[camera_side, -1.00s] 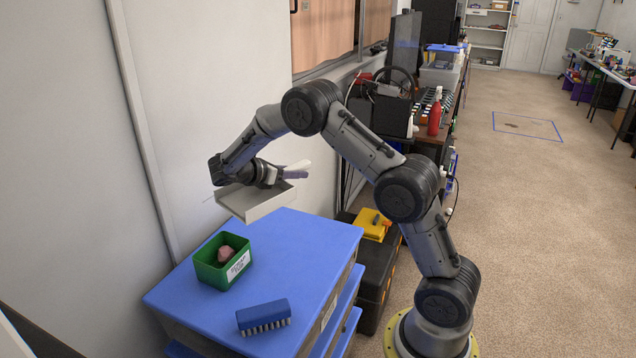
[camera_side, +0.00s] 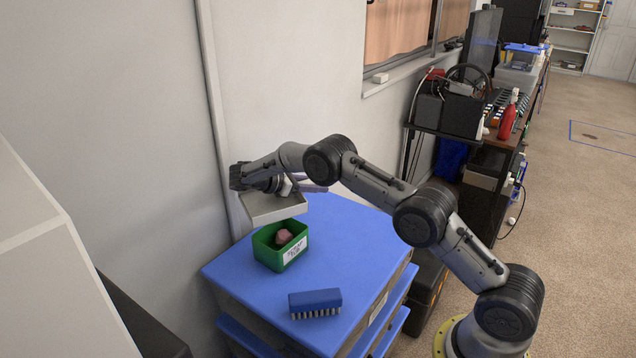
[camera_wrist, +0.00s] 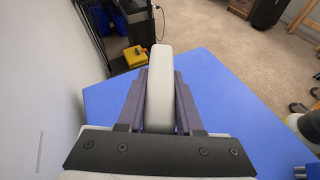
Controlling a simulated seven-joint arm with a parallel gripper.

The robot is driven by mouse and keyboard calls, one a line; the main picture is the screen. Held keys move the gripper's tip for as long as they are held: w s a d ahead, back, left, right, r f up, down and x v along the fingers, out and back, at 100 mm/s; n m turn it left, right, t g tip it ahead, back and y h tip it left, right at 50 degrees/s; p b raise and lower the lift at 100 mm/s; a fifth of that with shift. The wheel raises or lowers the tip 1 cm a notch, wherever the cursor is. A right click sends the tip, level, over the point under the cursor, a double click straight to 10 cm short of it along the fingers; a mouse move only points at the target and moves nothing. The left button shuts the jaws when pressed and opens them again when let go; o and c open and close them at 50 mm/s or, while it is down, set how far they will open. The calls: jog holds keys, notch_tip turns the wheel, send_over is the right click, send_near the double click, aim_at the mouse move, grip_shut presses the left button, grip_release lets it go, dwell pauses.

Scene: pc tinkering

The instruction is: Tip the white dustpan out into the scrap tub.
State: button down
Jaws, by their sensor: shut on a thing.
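The white dustpan (camera_side: 273,208) hangs in the air just behind and above the green scrap tub (camera_side: 268,253). Its front edge is close to the tub's back rim in the side view; I cannot tell whether they touch. My gripper (camera_side: 310,184) is shut on the dustpan's handle; in the wrist view the pale handle (camera_wrist: 160,90) stands between the two purple fingers. The pan looks roughly level or slightly tilted, and no scraps show in it. The labelled tub stands upright on the blue top and holds a pinkish lump (camera_side: 284,237).
A blue brush (camera_side: 315,302) lies in front of the tub on the blue cabinet top (camera_side: 345,245). The wall (camera_side: 290,80) rises close behind. The right part of the top is clear. A yellow object (camera_wrist: 135,56) is beyond the cabinet.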

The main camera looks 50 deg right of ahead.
jog(key=shift+r+m+t+h, duration=0.3)
jog(key=shift+r+m+t, duration=0.15)
jog(key=shift+m, duration=0.25)
jog(key=shift+s+a+r+m+t+h, duration=0.1)
jog(key=shift+r+m+t+h, duration=0.15)
jog(key=shift+m, duration=0.25)
jog(key=shift+s+r+m+t+h, duration=0.15)
jog(key=shift+m+t, duration=0.15)
jog(key=shift+m, duration=0.2)
jog(key=m, duration=0.1)
jog(key=m+h, duration=0.1)
jog(key=m+t, duration=0.1)
jog(key=shift+s+a+r, duration=0.2)
jog(key=shift+s+a, duration=0.05)
jog(key=shift+s, duration=0.1)
jog(key=shift+s+a+f+m+h, duration=0.3)
jog(key=shift+s+m+h, duration=0.55)
jog(key=shift+m, duration=1.35)
jog(key=shift+s+a+f+m+h, duration=0.1)
jog(key=shift+s+a+m+h, duration=0.55)
jog(key=shift+m, duration=1.55)
jog(key=shift+s+a+f+m+h, duration=0.2)
jog(key=shift+s+m+h, duration=0.85)
jog(key=shift+m, duration=1.15)
jog(key=shift+w, duration=0.25)
